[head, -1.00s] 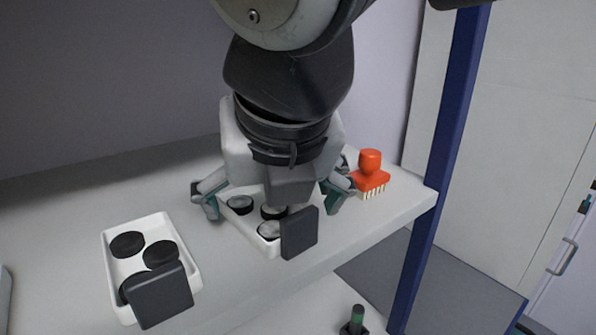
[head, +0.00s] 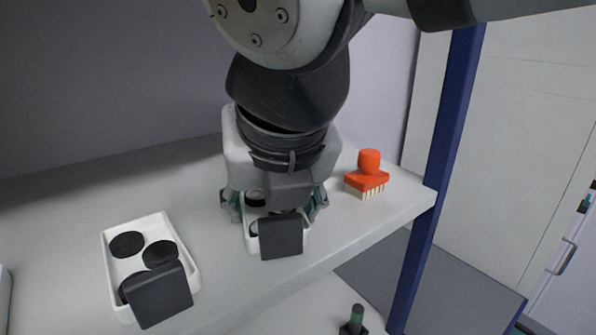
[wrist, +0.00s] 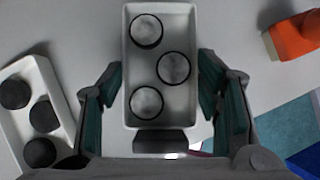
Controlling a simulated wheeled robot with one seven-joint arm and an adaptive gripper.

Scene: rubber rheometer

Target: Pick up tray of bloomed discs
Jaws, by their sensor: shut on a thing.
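The tray of bloomed discs (wrist: 141,75) is white, with three dark-rimmed discs that have pale, whitish faces, as the wrist view shows. A dark square tab sits at its front end. My gripper (wrist: 160,92) is shut on this tray, with one finger along each long side. In the head view my gripper (head: 274,207) points down over the tray (head: 251,243) and hides much of it and its discs. The tray sits at the shelf surface; I cannot tell whether it is lifted.
A second white tray (head: 121,268) with plain black discs and a dark tab stands to the left on the shelf (head: 60,230). An orange brush (head: 368,180) lies to the right. A blue upright post (head: 440,170) stands at the shelf's right end. A dark green-topped object (head: 356,320) is below.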

